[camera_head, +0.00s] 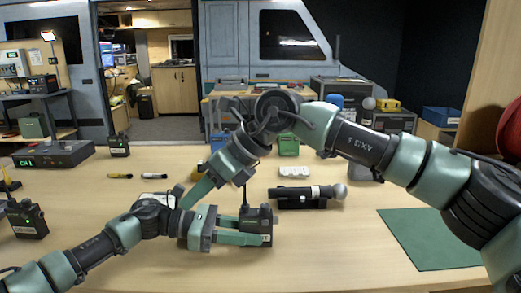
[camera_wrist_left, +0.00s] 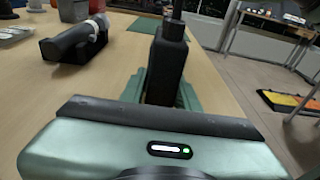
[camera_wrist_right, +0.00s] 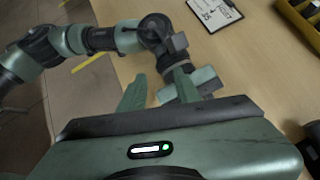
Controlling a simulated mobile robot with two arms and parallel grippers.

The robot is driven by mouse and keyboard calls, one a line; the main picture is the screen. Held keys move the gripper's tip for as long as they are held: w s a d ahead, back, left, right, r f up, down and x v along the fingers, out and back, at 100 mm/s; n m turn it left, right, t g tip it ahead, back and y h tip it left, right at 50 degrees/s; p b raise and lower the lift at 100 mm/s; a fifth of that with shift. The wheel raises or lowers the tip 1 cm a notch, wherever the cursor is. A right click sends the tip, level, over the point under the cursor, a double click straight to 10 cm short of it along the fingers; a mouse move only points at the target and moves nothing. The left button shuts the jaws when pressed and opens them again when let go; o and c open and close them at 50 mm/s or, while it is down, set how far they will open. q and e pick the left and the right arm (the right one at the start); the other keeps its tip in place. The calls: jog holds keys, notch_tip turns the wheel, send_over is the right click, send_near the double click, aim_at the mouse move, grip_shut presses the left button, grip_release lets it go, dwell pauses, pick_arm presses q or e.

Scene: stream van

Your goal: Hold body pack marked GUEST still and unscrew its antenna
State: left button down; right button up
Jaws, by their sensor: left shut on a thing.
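A black body pack (camera_head: 258,222) stands on the table, with a thin dark antenna (camera_head: 245,192) rising from its top. A small pale label shows on its front, but I cannot read it. My left gripper (camera_head: 240,238) is shut on this pack low down, and the left wrist view shows the pack (camera_wrist_left: 167,68) upright between its fingers. My right gripper (camera_head: 192,192) is above the table, left of the pack and its antenna, pointing down and left. In the right wrist view its fingers (camera_wrist_right: 160,92) are apart with nothing between them.
Another black pack (camera_head: 27,220) stands at the far left and one (camera_head: 119,146) farther back. A microphone (camera_head: 308,195) lies in a dark holder to the right of the held pack. A green mat (camera_head: 430,240) lies at the right. The front of the table is clear.

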jog(key=w+d+r+h, duration=0.2)
jog(key=d+r+h, duration=0.2)
jog(key=d+r, duration=0.6)
send_near(241, 210)
jog(key=x, duration=0.4)
jog(key=w+a+x, duration=0.1)
jog(key=x, duration=0.2)
jog(key=shift+a+r, duration=0.1)
jog(key=shift+r, duration=0.05)
grip_shut()
dwell(1.0)
